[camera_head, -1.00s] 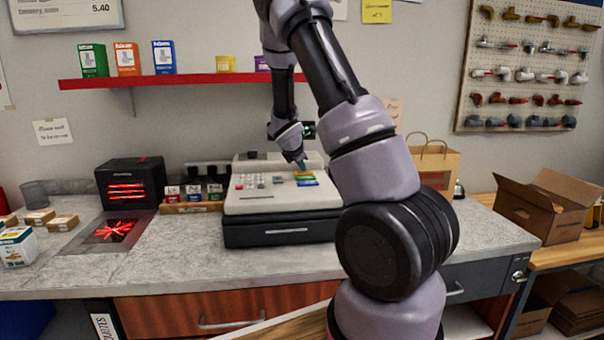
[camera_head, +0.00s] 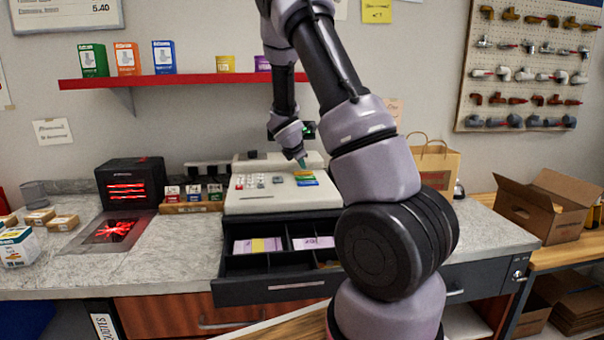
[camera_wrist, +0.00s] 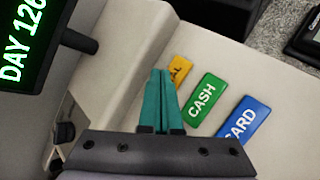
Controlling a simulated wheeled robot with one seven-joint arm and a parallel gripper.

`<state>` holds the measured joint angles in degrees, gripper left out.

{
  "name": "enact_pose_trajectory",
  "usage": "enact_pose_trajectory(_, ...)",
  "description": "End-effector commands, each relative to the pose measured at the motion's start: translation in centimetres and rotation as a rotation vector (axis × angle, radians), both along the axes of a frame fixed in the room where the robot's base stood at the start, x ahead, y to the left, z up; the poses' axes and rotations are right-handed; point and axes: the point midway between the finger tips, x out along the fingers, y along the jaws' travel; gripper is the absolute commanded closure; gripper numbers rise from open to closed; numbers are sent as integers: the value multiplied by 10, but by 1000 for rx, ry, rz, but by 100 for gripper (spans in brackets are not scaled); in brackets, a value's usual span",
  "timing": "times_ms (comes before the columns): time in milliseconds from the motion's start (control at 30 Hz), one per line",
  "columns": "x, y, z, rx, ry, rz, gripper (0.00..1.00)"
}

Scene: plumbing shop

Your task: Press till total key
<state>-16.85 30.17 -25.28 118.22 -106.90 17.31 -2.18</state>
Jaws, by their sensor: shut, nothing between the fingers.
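The till (camera_head: 262,205) stands on the counter with its cash drawer (camera_head: 250,292) open toward me. On its sloped top are a yellow key, a green CASH key (camera_wrist: 204,100) and a blue CARD key (camera_wrist: 242,120). The yellow key (camera_wrist: 179,70) shows only the letters "AL"; my fingers hide the rest. My gripper (camera_wrist: 160,73) has its teal fingers shut together and empty, with the tips beside the yellow key in the wrist view. In the head view my gripper (camera_head: 302,163) is just above the key area; I cannot tell whether it touches.
The drawer holds purple notes (camera_head: 258,245) in compartments. A green-lit display (camera_wrist: 25,40) stands close to the fingers. A black scanner box (camera_head: 130,184) and a rack of small boxes (camera_head: 192,195) are left of the till. A paper bag (camera_head: 437,168) and open carton (camera_head: 540,208) are right.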

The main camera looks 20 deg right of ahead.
Motion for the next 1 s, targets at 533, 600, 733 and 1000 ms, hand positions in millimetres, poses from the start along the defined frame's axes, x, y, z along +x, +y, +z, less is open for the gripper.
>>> enact_pose_trajectory(533,0,0,42,2,-5,-2,100)
enact_pose_trajectory(600,0,-1,49,1,-4,-2,100)
enact_pose_trajectory(733,0,0,58,0,-2,-1,100)
enact_pose_trajectory(1000,0,0,60,0,0,0,100)
